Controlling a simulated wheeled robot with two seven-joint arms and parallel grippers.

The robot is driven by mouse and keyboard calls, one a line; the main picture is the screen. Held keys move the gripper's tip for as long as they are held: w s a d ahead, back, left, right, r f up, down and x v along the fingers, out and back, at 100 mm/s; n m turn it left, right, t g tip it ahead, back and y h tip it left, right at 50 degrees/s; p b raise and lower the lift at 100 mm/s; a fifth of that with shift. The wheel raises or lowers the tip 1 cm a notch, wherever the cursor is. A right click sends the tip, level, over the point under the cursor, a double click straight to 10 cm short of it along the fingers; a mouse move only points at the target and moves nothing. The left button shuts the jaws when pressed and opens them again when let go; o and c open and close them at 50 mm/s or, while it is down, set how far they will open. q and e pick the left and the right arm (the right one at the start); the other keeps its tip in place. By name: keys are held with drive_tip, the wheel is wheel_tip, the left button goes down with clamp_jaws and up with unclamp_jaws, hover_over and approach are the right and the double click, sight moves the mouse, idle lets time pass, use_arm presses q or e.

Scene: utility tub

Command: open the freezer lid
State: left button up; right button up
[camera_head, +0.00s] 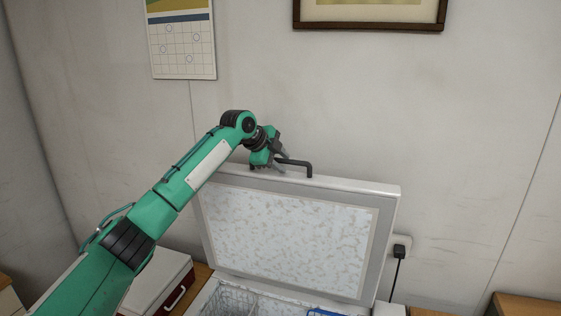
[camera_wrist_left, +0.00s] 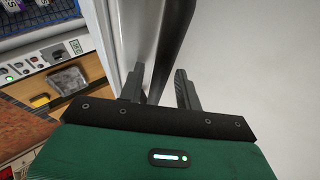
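The freezer lid (camera_head: 290,240) stands raised, close to upright, with its frosty white inner panel facing me in the head view. A dark bar handle (camera_head: 296,162) sits on its top edge; it also shows in the left wrist view (camera_wrist_left: 176,35). My left gripper (camera_head: 280,160) is at the handle's left end. In the left wrist view its two fingers (camera_wrist_left: 160,80) are apart, with the dark handle running between them and a gap beside the right finger. My right gripper is not in view.
The open freezer tub below holds a wire basket (camera_head: 232,302) and something blue (camera_head: 325,312). A white and dark red box (camera_head: 160,283) stands to its left. A wall socket (camera_head: 401,245) with a black cord is right of the lid. The wall is close behind.

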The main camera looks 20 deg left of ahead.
use_arm(q)
drive_tip(key=shift+s+a+r+b, duration=0.1)
drive_tip(key=shift+s+a+b, duration=0.05)
drive_tip(key=shift+b, duration=0.15)
drive_tip(key=b+v, duration=0.5)
drive_tip(key=v, duration=0.8)
drive_tip(key=shift+r, duration=0.15)
